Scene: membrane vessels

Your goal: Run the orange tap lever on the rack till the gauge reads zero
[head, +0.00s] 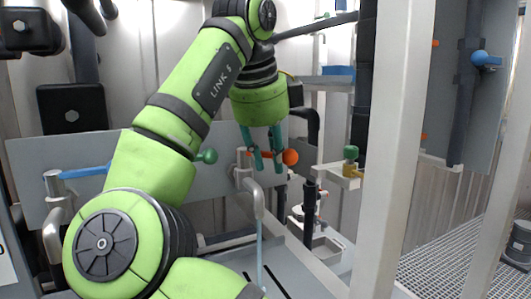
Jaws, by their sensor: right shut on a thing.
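The orange tap lever (290,157) ends in a round orange ball and sits on a tap with a grey curved spout (258,200) at the middle of the rack panel. My right gripper (265,163) reaches down to it from above, its teal fingers shut on the lever between the tap body and the ball. A thin pale stream shows below the spout. I cannot make out a gauge or its reading. My left gripper is not in view.
A second tap with a blue lever (85,172) is at the left of the panel. A green knob (207,156) is between the taps, and a green-topped valve (351,153) is to the right. A pale upright post (392,150) stands in front on the right. Grating floor (450,250) lies beyond.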

